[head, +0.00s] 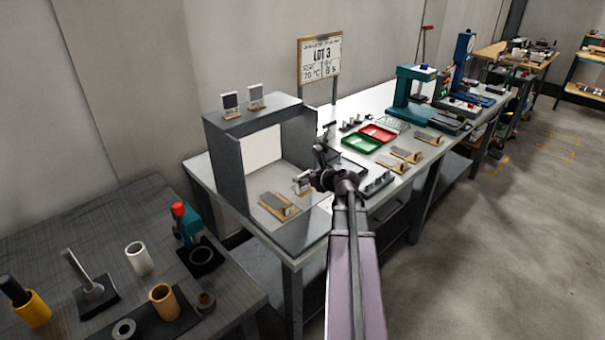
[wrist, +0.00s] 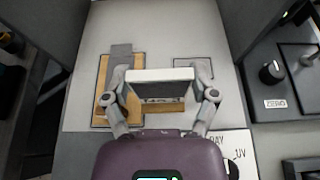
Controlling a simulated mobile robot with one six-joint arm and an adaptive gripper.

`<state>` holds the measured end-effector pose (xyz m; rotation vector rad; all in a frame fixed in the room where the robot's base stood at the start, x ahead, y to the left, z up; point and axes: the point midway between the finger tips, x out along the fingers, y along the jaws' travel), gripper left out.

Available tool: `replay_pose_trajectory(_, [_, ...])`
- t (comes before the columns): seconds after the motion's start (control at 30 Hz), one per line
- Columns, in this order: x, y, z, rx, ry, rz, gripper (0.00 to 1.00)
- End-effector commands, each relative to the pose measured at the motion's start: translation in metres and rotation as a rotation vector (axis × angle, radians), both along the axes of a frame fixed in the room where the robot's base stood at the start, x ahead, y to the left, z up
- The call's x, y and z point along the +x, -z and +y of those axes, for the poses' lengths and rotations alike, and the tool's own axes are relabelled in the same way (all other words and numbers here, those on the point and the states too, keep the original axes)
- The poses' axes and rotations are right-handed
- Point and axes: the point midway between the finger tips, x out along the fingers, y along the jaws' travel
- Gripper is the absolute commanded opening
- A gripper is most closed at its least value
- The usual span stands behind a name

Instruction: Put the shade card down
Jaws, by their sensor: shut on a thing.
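My gripper (wrist: 161,88) is shut on a shade card (wrist: 160,76), one finger at each side. In the wrist view the card shows a pale edge and a wooden part with dark lettering below it. In the head view my gripper (head: 312,180) reaches into the front of the grey booth (head: 228,165), and the held card (head: 301,184) is small and partly hidden by it. A wooden board with a grey piece (wrist: 103,82) lies on the booth floor left of the held card. An outlined rectangle (wrist: 195,68) is marked on the floor at right, partly covered by my gripper. I cannot tell whether the card touches the floor.
Two small cards (head: 231,105) stand on the booth roof. Booth walls rise close on both sides. Right of it are a black device with a knob (wrist: 271,73), a green tray (head: 361,142) and a red tray (head: 378,133). A printed sheet (wrist: 232,150) lies at the front.

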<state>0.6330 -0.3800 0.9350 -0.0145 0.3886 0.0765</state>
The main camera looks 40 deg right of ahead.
Motion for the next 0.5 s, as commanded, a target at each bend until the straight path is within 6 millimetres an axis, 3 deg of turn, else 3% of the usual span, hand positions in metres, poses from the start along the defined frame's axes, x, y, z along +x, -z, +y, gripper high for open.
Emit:
replay_pose_trajectory(0.03, [0.012, 0.002, -0.009, 0.0, 0.0, 0.0, 0.35])
replay_pose_trajectory(0.3, [0.051, 0.006, -0.034, 0.0, -0.001, 0.0, 0.35])
replay_pose_trajectory(0.5, [0.062, 0.007, -0.042, 0.001, 0.0, 0.0, 0.35])
